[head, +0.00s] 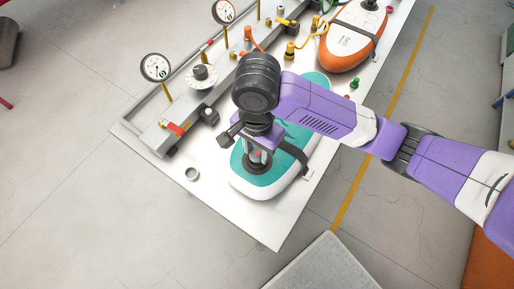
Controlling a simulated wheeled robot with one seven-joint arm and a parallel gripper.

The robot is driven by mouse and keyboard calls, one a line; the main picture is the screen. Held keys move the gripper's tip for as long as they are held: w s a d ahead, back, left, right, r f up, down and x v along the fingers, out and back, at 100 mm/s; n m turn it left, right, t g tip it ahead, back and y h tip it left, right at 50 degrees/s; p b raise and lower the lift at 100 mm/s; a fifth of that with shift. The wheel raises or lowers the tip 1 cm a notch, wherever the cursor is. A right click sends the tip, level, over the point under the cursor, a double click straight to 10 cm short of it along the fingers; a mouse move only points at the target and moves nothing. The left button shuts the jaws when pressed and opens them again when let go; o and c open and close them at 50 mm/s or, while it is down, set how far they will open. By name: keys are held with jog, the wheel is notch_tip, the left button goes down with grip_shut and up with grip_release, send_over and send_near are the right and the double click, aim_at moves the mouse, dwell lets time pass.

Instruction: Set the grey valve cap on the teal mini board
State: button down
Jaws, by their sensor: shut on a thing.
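The teal mini board (240,181) has a white rim and lies on the metal table, with a black strap across it. My gripper (257,160) points down over the board's near end, just above or at the round dark valve (255,168). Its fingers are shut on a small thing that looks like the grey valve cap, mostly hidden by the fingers. I cannot tell whether it touches the valve.
A small round grey piece (191,174) lies on the table left of the board. A rail with gauges (155,67), a dial (201,76) and a red-handled valve (176,129) runs along the left. An orange board (348,48) and green pieces (354,84) are farther back.

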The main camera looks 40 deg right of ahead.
aim_at(257, 153)
jog(key=c, duration=0.9)
grip_release()
jog(key=shift+o, duration=0.2)
notch_tip(257, 153, up, 8)
jog(key=shift+f+p, duration=0.1)
jog(key=shift+p, duration=1.1)
